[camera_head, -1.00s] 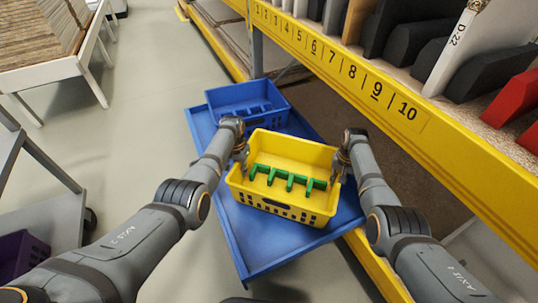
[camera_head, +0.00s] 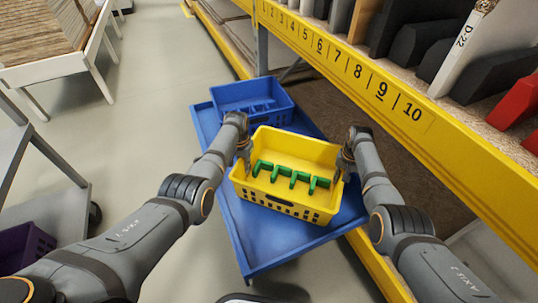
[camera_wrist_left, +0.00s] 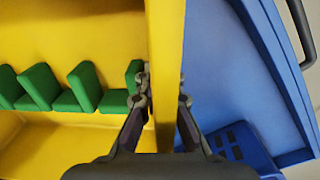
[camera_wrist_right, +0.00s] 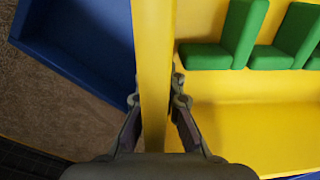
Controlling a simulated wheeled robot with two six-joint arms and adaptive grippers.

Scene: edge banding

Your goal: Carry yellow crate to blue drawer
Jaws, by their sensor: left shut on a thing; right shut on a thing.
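The yellow crate (camera_head: 290,203) is in the middle of the head view, over the blue drawer (camera_head: 262,247). It has a green toothed insert inside. I cannot tell whether it touches the drawer floor. My left gripper (camera_head: 244,158) is shut on the crate's left wall, which shows between its fingers in the left wrist view (camera_wrist_left: 163,95). My right gripper (camera_head: 341,163) is shut on the right wall, seen between its fingers in the right wrist view (camera_wrist_right: 155,95).
A blue crate (camera_head: 252,97) stands at the drawer's far end. The shelf with a yellow numbered edge (camera_head: 365,75) runs along the right, close to my right arm. A grey cart with a purple crate (camera_head: 24,247) is at lower left. Open floor lies left of the drawer.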

